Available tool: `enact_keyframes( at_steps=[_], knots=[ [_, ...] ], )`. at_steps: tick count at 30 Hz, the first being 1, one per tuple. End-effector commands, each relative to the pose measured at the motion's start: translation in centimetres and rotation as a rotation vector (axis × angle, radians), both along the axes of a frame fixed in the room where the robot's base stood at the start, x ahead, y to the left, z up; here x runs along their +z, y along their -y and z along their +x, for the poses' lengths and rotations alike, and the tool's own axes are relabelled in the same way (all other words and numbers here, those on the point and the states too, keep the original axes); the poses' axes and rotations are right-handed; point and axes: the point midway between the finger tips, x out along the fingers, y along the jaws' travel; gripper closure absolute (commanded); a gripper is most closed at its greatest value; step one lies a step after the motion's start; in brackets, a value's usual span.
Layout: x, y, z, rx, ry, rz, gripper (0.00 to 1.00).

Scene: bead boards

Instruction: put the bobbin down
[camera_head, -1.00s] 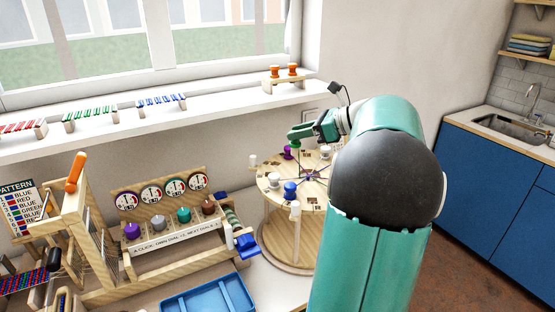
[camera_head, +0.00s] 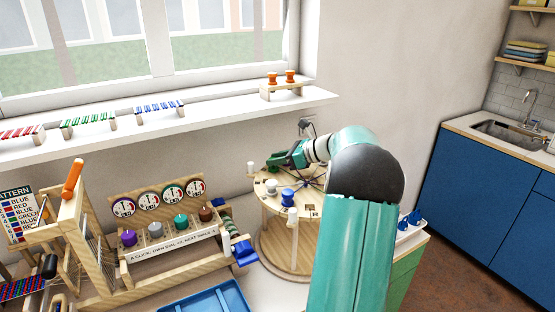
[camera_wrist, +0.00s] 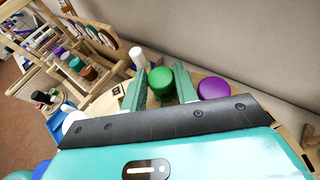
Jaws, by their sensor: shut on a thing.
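My gripper (camera_head: 278,160) is over the far left part of a round wooden board (camera_head: 268,204) on a stand. In the wrist view its two green fingers are shut on a green bobbin (camera_wrist: 160,78). A purple bobbin (camera_wrist: 213,88) stands just right of the fingers in that view. A white post (camera_wrist: 139,58) rises to the left of them. Whether the green bobbin touches the board cannot be told. In the head view my gripper hides it. A blue bobbin (camera_head: 288,197) and a white bobbin (camera_head: 271,186) stand on the near side of the board.
The wall is close behind the board. A windowsill (camera_head: 225,112) holds an orange bobbin stand (camera_head: 281,86). Left of the board is a wooden dial rack (camera_head: 172,232) with several bobbins. A blue tray (camera_head: 207,300) lies in front.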

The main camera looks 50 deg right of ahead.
Motion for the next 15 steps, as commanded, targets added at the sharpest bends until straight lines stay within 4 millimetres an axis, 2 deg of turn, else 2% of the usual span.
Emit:
enact_keyframes(
  at_steps=[10, 11, 12, 15],
  knots=[
    [-0.37, 0.0, 0.0, 0.0, 0.0, -0.001, 0.93],
    [-0.36, 0.0, -0.01, 0.0, 0.0, -0.001, 0.67],
    [-0.35, 0.0, -0.01, 0.0, 0.0, -0.001, 0.61],
    [-0.34, 0.0, -0.01, 0.0, 0.0, -0.001, 0.61]
  ],
)
